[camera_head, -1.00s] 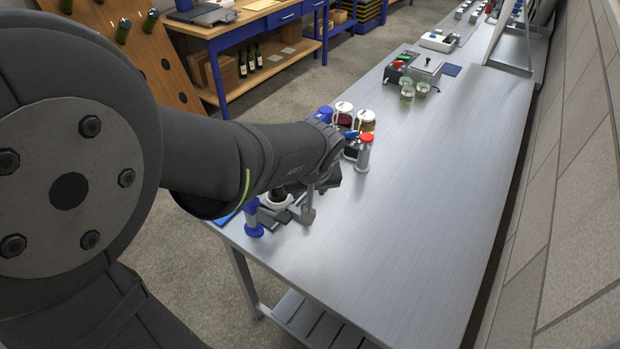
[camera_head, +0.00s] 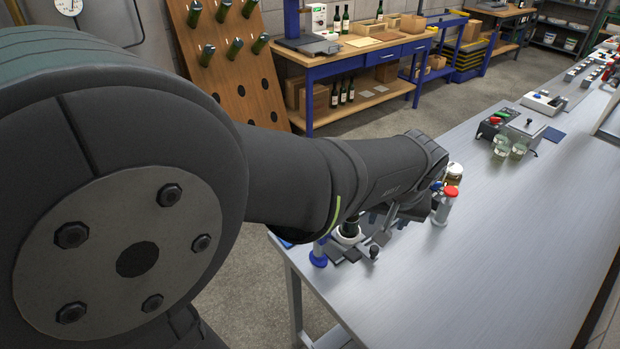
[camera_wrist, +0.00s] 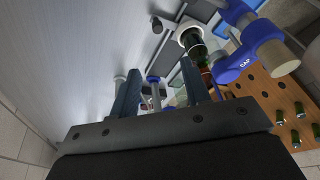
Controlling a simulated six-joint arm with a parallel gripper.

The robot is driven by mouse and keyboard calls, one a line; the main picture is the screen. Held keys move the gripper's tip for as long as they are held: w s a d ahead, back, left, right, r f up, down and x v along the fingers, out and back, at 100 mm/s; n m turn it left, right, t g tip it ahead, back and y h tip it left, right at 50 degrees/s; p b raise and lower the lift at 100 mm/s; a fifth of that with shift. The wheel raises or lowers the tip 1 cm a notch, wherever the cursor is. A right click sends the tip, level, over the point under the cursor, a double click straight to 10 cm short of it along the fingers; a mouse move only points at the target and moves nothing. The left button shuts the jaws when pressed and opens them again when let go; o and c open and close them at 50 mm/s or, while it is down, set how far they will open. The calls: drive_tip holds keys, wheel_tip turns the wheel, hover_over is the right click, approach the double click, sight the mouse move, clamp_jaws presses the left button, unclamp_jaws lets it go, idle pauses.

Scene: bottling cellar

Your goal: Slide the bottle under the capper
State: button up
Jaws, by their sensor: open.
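A dark green bottle (camera_head: 350,226) stands upright in a white ring (camera_head: 347,238) at the near left end of the steel bench. The bottle also shows in the wrist view (camera_wrist: 196,48). The capper (camera_wrist: 240,62), blue and marked CAP, is beside the bottle in the wrist view. In the head view my arm hides much of that area. My gripper (camera_wrist: 158,68) is open with nothing clearly between its fingers. The bottle lies past the right finger's tip in the wrist view, apparently outside the jaws; I cannot tell the gap.
A red-topped post (camera_head: 446,205) and a jar (camera_head: 455,174) stand just beyond my gripper. A blue-ended post (camera_head: 319,251) is at the bench's near left edge. Glass jars (camera_head: 510,148) stand farther back. The bench top (camera_head: 490,260) is clear to the right.

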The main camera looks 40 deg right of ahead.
sight(375, 248)
drive_tip(key=w+d+m+g+y, duration=0.2)
drive_tip(key=w+d+m, duration=0.2)
drive_tip(key=m, duration=0.2)
wheel_tip(375, 248, down, 16)
drive_tip(key=shift+d+f, duration=0.1)
idle(0.4)
clamp_jaws()
